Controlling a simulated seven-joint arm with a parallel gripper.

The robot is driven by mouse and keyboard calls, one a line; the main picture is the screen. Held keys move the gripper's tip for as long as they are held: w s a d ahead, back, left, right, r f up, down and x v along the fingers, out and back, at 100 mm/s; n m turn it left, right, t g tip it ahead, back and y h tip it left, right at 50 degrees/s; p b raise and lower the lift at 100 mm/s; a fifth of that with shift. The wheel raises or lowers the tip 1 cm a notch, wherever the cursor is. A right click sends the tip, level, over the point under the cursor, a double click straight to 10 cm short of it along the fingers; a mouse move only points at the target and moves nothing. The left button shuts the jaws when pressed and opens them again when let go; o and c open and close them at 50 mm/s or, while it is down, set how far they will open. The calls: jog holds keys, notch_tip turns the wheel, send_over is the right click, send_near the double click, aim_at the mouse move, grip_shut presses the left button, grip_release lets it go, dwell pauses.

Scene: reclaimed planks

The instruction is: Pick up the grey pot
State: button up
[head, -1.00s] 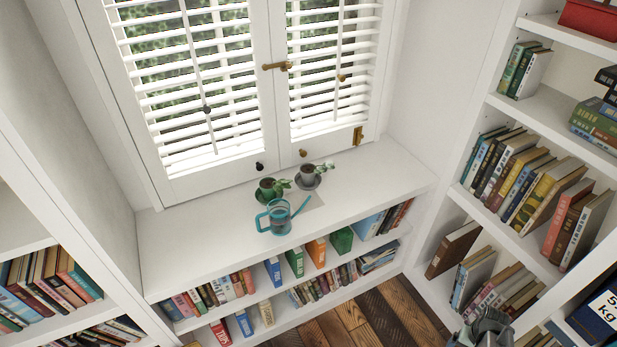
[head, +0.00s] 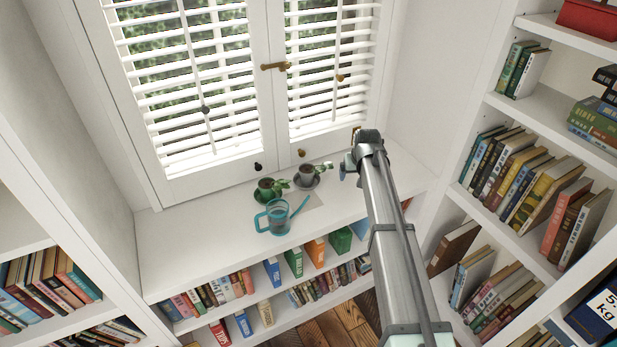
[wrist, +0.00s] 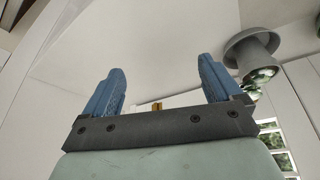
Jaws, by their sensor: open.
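The grey pot (head: 306,180) stands on a grey saucer on the white window ledge, with a small green plant leaning out of it to the right. It also shows in the wrist view (wrist: 252,55), upside down at the upper right. My gripper (head: 346,169) is to the right of the pot, clear of it, at the far end of my extended arm. In the wrist view its two blue fingers (wrist: 163,82) are apart with nothing between them.
A green pot (head: 268,190) with a plant stands just left of the grey pot. A teal watering can (head: 279,216) sits in front of both. The window with blinds (head: 200,90) is close behind. The left part of the ledge (head: 190,245) is bare.

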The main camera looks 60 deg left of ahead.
jog(key=s+a+r+n+g+y, duration=0.1)
jog(key=s+a+r+n, duration=0.1)
jog(key=s+a+r, duration=0.65)
send_over(307, 170)
jog(key=d, duration=0.3)
jog(key=f, duration=0.8)
jog(key=shift+a+f, duration=0.2)
jog(key=shift+f, duration=0.15)
jog(key=shift+s+x, duration=0.2)
jog(key=shift+x, duration=1.15)
jog(key=shift+s+x, duration=0.25)
jog(key=shift+x, duration=1.15)
jog(key=shift+d+f, duration=0.1)
jog(key=shift+d, duration=0.05)
jog(key=c, duration=1.4)
jog(key=shift+r, duration=6.55)
jog(key=shift+c, duration=0.2)
jog(key=shift+f, duration=0.1)
